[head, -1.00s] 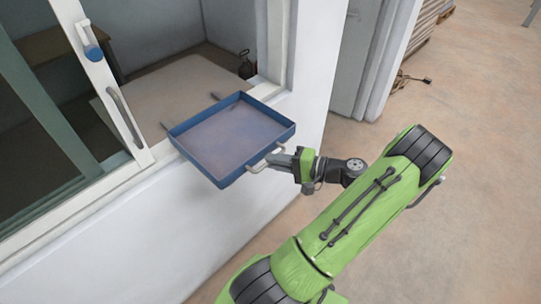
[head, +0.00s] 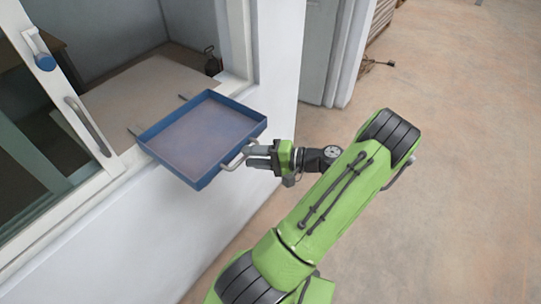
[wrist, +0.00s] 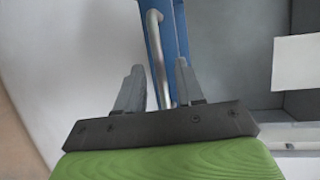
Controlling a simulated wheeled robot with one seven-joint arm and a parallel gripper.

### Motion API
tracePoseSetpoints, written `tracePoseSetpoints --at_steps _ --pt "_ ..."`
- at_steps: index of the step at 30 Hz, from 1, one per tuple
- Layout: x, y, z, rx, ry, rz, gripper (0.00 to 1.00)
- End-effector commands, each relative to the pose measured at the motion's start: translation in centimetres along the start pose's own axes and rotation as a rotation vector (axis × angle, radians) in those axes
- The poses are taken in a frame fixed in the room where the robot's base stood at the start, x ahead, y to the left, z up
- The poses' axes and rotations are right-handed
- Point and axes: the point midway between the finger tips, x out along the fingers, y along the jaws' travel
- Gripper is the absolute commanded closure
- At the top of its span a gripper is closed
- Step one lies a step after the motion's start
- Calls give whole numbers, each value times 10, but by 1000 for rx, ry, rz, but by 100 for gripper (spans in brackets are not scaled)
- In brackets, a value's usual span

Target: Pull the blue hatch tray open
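The blue hatch tray (head: 205,181) sticks out from the wall opening, with its two thin rails showing behind it in the head view. Its grey handle (head: 233,161) is on the side facing my arm. My gripper (head: 252,154) is at this handle. In the wrist view, the two fingers of my gripper (wrist: 159,66) stand apart. The handle bar (wrist: 158,55) runs between them with a gap on each side, and the blue tray edge (wrist: 176,30) lies beyond. How deep the bar sits between the fingers is hard to tell.
The white wall (head: 130,240) is below the tray.

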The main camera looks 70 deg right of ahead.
Motion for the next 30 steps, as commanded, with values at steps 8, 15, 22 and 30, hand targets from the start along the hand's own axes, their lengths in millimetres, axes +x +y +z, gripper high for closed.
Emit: tracePoseSetpoints --at_steps 8,15,22,30 --pt "-77 0 0 -3 8 3 63" --pt "-134 -1 0 -2 5 -1 63" --pt "-148 0 0 0 1 2 63" --pt "-148 0 0 0 1 2 63"
